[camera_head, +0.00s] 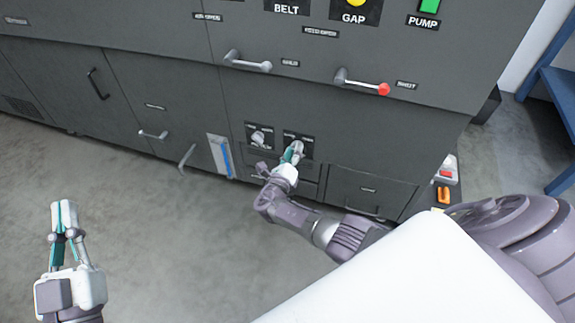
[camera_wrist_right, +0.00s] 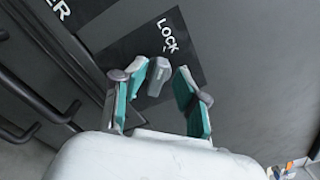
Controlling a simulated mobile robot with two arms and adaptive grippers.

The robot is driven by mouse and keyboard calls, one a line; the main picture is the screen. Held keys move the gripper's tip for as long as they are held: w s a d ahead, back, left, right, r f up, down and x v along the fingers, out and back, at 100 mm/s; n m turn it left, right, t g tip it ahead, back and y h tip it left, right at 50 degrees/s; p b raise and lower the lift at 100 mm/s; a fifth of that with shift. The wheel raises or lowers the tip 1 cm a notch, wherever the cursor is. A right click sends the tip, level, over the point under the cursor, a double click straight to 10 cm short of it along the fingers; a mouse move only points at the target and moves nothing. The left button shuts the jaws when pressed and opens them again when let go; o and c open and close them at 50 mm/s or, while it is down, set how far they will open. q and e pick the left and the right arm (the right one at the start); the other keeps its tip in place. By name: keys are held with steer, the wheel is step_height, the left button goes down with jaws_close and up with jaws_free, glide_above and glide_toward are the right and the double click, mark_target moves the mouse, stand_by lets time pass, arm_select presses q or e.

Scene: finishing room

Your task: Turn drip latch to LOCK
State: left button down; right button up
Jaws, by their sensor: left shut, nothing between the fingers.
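The drip latch shows in the right wrist view as a small grey knob (camera_wrist_right: 158,76) on a dark plate (camera_wrist_right: 185,50), just below the word LOCK. My right gripper (camera_wrist_right: 163,84) is at it, with one teal-padded finger on each side of the knob. The fingers are apart; the knob sits nearer the left finger, and I cannot tell if they touch. In the head view my right gripper (camera_head: 294,152) covers most of this latch on the cabinet's lower front. My left gripper (camera_head: 64,213) is shut and empty over the floor at lower left.
A second knob (camera_head: 259,138) sits just left of the drip latch. Levers (camera_head: 246,62) and a red-tipped handle (camera_head: 383,89) project above. A blue-marked gauge (camera_head: 222,157) is at left. Bare floor (camera_head: 150,230) lies before the cabinet; a blue rack (camera_head: 555,95) stands right.

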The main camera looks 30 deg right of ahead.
steer(key=v, duration=1)
steer(key=shift+s+a, duration=0.15)
steer(key=shift+s, duration=0.1)
steer(key=shift+f, duration=0.1)
